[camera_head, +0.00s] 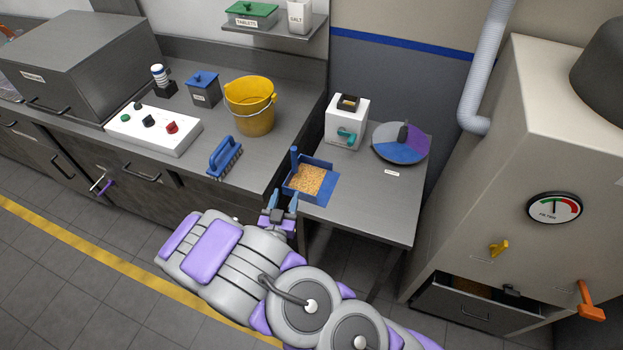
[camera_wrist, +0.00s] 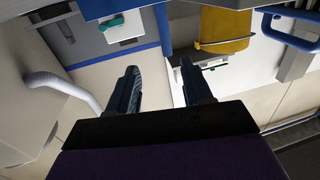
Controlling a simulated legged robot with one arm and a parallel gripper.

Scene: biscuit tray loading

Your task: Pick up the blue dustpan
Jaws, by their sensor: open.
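The blue dustpan (camera_head: 324,190) lies on the grey side table, near its front left corner, with tan crumbs (camera_head: 306,179) in it. Its upright handle (camera_head: 294,159) rises at its left side. In the wrist view, which is upside down, the dustpan (camera_wrist: 112,8) is cut off by the top edge and its handle (camera_wrist: 164,32) points down the picture. My gripper (camera_head: 281,200) is open and empty, in front of the dustpan at the table's front left edge. In the wrist view the handle lies beyond the gap between the two fingers (camera_wrist: 160,72), apart from them.
A blue brush (camera_head: 224,158) and a yellow bucket (camera_head: 250,108) stand on the left counter. A white box with a teal handle (camera_head: 346,122) and a round coloured disc (camera_head: 402,146) stand behind the dustpan. The front right of the side table (camera_head: 375,215) is clear.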

